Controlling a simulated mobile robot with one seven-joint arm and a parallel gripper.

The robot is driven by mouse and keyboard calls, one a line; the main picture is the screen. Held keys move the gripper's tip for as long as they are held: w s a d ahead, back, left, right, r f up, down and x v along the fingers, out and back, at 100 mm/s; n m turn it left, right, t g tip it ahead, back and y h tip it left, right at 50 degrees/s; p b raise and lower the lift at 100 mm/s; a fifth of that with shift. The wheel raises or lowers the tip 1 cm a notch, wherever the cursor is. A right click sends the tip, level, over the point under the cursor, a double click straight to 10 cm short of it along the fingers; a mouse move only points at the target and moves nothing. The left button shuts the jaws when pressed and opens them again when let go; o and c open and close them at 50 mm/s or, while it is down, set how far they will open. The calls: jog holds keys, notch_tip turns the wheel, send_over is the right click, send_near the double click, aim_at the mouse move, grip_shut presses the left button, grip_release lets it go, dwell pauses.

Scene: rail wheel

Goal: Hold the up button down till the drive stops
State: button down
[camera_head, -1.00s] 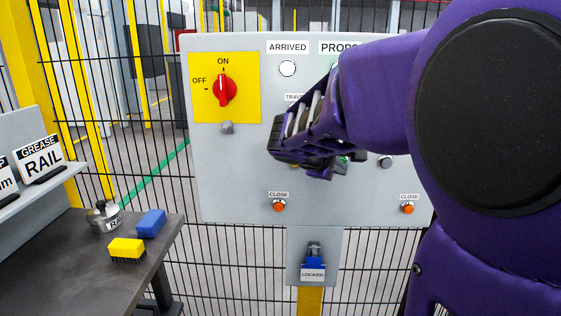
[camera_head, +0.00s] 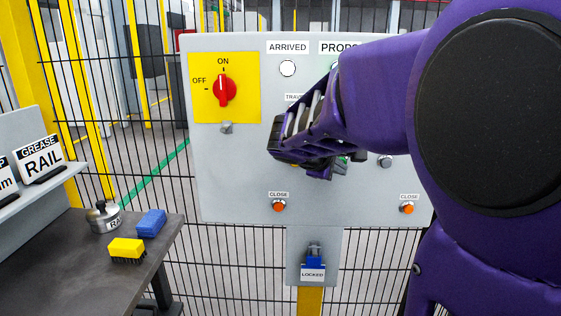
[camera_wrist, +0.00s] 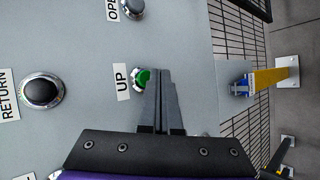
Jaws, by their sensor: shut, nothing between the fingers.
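The green up button (camera_wrist: 141,79) shows in the wrist view beside its UP label (camera_wrist: 122,81), partly hidden by my fingers. My gripper (camera_wrist: 160,72) is shut and empty, with its fingertips over or against the button's right side; I cannot tell whether it is pressed. In the head view my gripper (camera_head: 283,142) is in front of the middle of the grey control panel (camera_head: 235,170) and hides part of it. The white ARRIVED lamp (camera_head: 287,68) is in clear view at the panel's top; the PROPS label is partly covered by my arm.
A red switch (camera_head: 224,89) on a yellow plate points to ON. A black RETURN button (camera_wrist: 41,92) and an OPEN button (camera_wrist: 132,9) are near my gripper. Orange CLOSE buttons (camera_head: 279,206) sit lower. Wire fence surrounds the panel.

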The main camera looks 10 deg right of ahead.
jog(key=shift+w, duration=0.15)
jog(key=shift+w+d, duration=0.1)
jog(key=shift+w, duration=0.2)
